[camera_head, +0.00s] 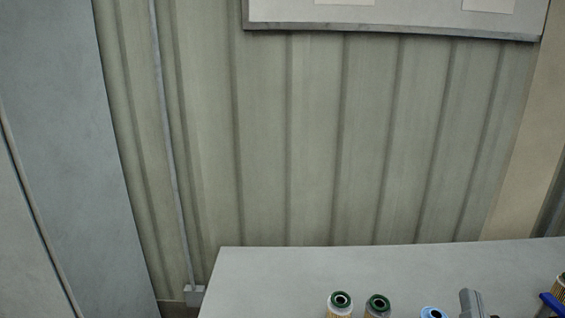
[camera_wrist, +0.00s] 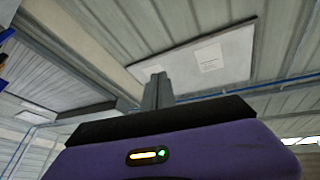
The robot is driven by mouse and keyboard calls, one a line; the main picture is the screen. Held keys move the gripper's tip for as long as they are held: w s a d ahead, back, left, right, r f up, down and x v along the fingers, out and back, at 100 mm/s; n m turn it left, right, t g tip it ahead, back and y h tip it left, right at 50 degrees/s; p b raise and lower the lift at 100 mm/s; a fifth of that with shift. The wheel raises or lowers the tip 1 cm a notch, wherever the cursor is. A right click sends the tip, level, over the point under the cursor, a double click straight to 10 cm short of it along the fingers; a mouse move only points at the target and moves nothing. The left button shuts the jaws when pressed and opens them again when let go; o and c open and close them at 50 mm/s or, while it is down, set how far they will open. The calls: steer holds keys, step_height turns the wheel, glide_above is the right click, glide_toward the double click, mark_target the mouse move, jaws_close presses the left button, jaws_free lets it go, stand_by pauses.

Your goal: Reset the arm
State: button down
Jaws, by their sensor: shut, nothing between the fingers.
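My gripper (camera_wrist: 157,88) shows in the wrist view, with its grey fingers together beyond the purple and black gripper body. Nothing is between the fingers. They point up toward the corrugated wall and a white board (camera_wrist: 225,58), clear of any object in that view. In the camera_head view I cannot make out my arm for certain. Filter cartridges with dark green tops stand at the bottom edge, one (camera_head: 341,301) left of another (camera_head: 377,304). A blue-topped one (camera_head: 433,312) is partly cut off.
The pale table (camera_head: 270,275) has bare room at its back left. A grey object (camera_head: 471,302) sits near the bottom edge, partly cut off. A dark blue object (camera_head: 551,303) and another cartridge (camera_head: 560,284) are at the right edge. The wall (camera_head: 300,150) stands behind the table.

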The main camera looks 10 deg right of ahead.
steer(key=s+a+f+n+g+y, duration=0.2)
steer(key=s+a+f+n+y, duration=0.3)
steer(key=s+a+f, duration=0.2)
steer(key=s+a+f+n+g+y, duration=0.2)
steer(key=s+a+f+n+y, duration=0.2)
steer(key=s+f, duration=0.7)
steer(key=s+a+y, duration=0.2)
steer(key=s+a, duration=0.1)
steer(key=s, duration=0.1)
steer(key=shift+a+n, duration=0.35)
steer(key=shift+n, duration=0.05)
